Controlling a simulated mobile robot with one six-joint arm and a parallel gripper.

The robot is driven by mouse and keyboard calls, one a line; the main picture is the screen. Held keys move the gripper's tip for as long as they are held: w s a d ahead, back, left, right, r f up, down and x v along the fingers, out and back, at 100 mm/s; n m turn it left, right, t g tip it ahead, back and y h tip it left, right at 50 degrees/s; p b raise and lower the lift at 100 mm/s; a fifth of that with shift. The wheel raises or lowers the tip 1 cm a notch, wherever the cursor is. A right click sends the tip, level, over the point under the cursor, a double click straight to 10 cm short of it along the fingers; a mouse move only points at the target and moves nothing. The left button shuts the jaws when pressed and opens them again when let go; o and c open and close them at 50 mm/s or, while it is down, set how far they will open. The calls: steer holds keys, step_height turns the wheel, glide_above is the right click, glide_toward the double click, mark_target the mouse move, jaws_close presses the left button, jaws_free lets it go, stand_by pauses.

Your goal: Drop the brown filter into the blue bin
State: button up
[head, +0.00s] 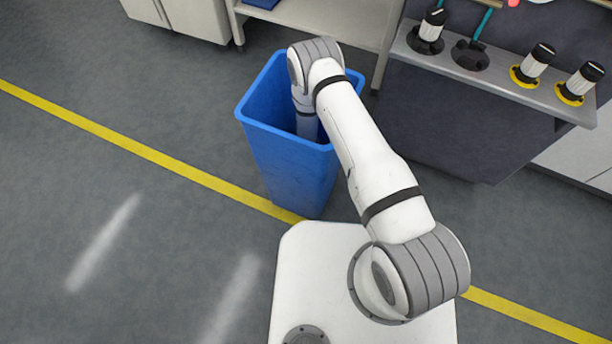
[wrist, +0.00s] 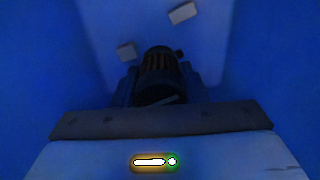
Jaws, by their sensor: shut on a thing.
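The blue bin (head: 292,160) stands on the floor beyond my base in the head view. My arm reaches over its rim and down into it, so my gripper is hidden there. In the wrist view, blue bin walls (wrist: 40,60) surround my gripper (wrist: 159,82). It is shut on the brown filter (wrist: 158,62), a dark ribbed cylinder between the fingers. The light is dim, and how far the filter is above the bin's bottom is hard to tell.
Small pale pieces (wrist: 183,13) lie lower in the bin. In the head view, a grey shelf (head: 500,80) with several black-and-white filters stands at the right. A white table (head: 330,22) is behind the bin. The floor to the left is clear.

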steer(key=shift+f, duration=0.1)
steer(key=shift+f+b, duration=0.5)
steer(key=shift+b, duration=0.1)
steer(key=o, duration=1)
steer(key=shift+r, duration=0.1)
step_height(320, 180, up, 13)
steer(key=p, duration=0.8)
